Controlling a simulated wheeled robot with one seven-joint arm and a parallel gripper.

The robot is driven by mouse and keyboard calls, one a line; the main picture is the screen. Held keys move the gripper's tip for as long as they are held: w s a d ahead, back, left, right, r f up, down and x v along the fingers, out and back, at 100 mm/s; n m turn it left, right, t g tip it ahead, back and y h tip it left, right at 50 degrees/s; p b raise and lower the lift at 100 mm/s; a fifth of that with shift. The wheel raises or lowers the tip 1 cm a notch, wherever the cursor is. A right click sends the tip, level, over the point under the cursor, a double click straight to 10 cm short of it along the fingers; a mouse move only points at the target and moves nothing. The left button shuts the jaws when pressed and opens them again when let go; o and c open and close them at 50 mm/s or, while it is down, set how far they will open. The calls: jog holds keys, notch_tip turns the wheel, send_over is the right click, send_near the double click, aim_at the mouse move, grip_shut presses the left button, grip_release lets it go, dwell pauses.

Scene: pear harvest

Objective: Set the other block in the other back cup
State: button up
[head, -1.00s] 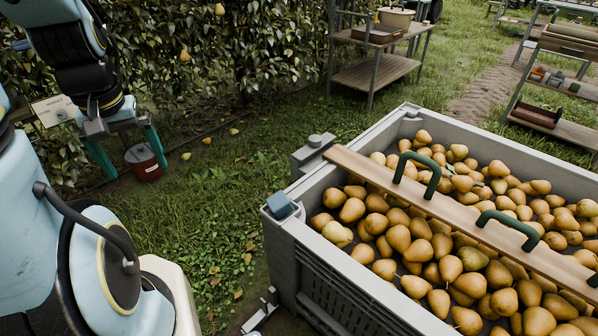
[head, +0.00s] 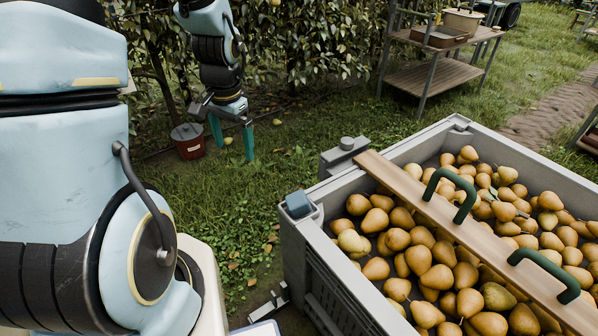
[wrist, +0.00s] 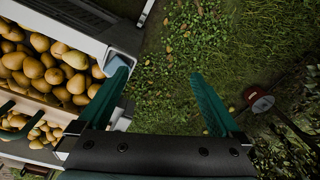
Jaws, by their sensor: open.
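A blue-grey block (head: 298,204) sits at the near left corner of the grey pear bin (head: 322,285), in what looks like a corner cup. Part of a blue block (wrist: 117,64) also shows in the wrist view, beside and partly behind my left finger. My gripper (head: 232,146) hangs above the grass left of the bin, fingers pointing down, apart from the block. In the wrist view my gripper (wrist: 160,76) is open, with only grass between its green fingers. The bin's far corner (head: 459,124) is visible, but I cannot tell whether it holds a block.
A wooden board (head: 405,186) with green handles lies across the bin, over many pears (head: 430,270). A grey box with a round knob (head: 345,150) stands against the bin's left side. A red bucket (head: 188,142) stands near the hedge. A shelf (head: 440,90) stands behind. Grass left of the bin is open.

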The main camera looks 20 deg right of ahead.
jog(key=d+f+m, duration=0.5)
jog(key=d+f, duration=0.2)
jog(key=d, duration=0.2)
jog(key=m, duration=0.4)
send_near(297, 198)
jog(key=shift+w+d+f+g, duration=0.1)
jog(key=shift+w+d+g, duration=0.15)
jog(key=shift+g, duration=0.15)
notch_tip(297, 198, down, 11)
jog(key=shift+a+r+p, duration=0.1)
jog(key=shift+p, duration=0.8)
jog(key=c, duration=1.2)
jog(key=shift+c, duration=0.2)
jog(key=shift+a, duration=0.1)
